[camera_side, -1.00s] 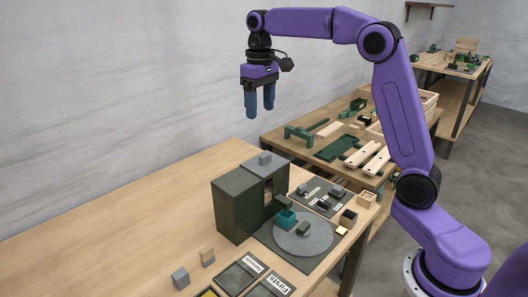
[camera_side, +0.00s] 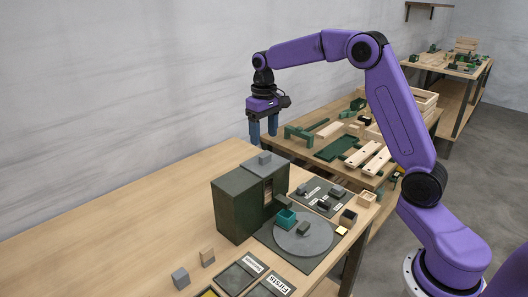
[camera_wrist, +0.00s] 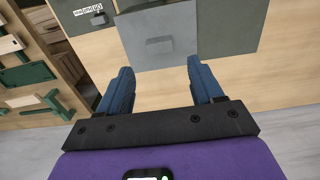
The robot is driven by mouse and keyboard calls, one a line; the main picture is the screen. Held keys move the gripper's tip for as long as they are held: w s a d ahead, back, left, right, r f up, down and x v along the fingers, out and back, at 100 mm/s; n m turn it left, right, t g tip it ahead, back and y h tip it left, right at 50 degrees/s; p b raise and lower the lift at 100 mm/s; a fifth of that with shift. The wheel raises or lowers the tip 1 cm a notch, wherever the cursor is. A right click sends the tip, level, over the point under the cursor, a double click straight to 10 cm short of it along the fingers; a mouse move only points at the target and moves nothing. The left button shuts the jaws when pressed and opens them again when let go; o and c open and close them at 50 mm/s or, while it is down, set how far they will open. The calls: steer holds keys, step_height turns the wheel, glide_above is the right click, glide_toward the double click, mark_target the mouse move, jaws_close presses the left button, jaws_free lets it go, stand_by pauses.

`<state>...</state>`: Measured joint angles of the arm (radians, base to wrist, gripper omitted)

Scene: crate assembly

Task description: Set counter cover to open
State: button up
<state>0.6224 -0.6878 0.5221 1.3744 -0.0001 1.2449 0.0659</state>
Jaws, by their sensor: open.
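A dark green cabinet (camera_side: 234,212) stands on the near table. A flat grey panel with a small block-like knob (camera_side: 264,158) lies over its top; I take this to be the counter cover, though no label on it can be read. In the wrist view the grey panel (camera_wrist: 130,52) and its knob (camera_wrist: 158,45) show ahead, between my fingers. My gripper (camera_side: 263,134) is open and empty, pointing down, above and behind the cabinet in the side view. Its blue fingers (camera_wrist: 160,75) are apart and touch nothing.
A round grey disc (camera_side: 300,243) with a knob and a teal open box (camera_side: 286,219) sit beside the cabinet. Labelled trays (camera_side: 268,288) and two small blocks (camera_side: 181,278) lie in front. The table's left part is clear. Green and wooden parts cover the table behind.

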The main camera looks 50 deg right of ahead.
mark_target(264, 155)
step_height(264, 155, down, 7)
steer(key=shift+r, duration=0.15)
jaws_close()
steer(key=a, duration=1.2)
steer(key=shift+a+r, duration=0.1)
steer(key=shift+c, duration=0.7)
jaws_free()
steer(key=shift+o, duration=0.7)
